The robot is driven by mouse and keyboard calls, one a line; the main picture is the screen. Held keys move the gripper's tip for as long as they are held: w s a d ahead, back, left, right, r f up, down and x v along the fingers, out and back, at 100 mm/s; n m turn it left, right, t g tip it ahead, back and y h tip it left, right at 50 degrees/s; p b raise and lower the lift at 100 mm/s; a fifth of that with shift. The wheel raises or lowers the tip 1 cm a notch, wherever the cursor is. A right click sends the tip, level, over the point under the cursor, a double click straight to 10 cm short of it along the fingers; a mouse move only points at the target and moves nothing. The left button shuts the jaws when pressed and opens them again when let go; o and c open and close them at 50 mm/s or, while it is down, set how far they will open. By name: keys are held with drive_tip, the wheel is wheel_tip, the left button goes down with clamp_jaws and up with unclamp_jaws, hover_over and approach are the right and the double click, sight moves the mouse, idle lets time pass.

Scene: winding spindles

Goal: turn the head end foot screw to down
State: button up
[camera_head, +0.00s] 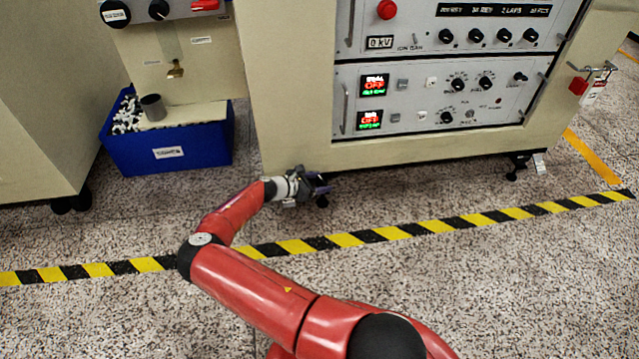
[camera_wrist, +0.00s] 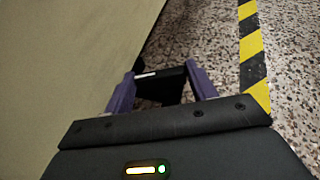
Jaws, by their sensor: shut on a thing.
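My gripper (camera_head: 319,184) is low at the lower front left corner of the big cream cabinet, close to the floor. In the wrist view its two purple fingers (camera_wrist: 163,80) stand on either side of a dark part, which I take for the foot screw (camera_wrist: 166,88), and are shut on it. A pale strip shows at its upper left edge. In the head view only a small black piece of this foot (camera_head: 322,201) shows below my gripper; the rest is hidden. I cannot tell whether the screw is up or down.
The cream cabinet (camera_head: 290,90) rises right behind my gripper. Another black foot (camera_head: 515,167) with a white tag stands under its right end. A blue bin (camera_head: 190,155) sits at left. Yellow and black floor tape (camera_head: 390,233) crosses the open speckled floor in front.

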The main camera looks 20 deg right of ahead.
drive_tip(key=shift+w+m+g, duration=0.25)
drive_tip(key=shift+m+g, duration=0.65)
drive_tip(key=shift+a+g, duration=0.1)
drive_tip(key=shift+g, duration=0.2)
drive_tip(key=o, duration=1)
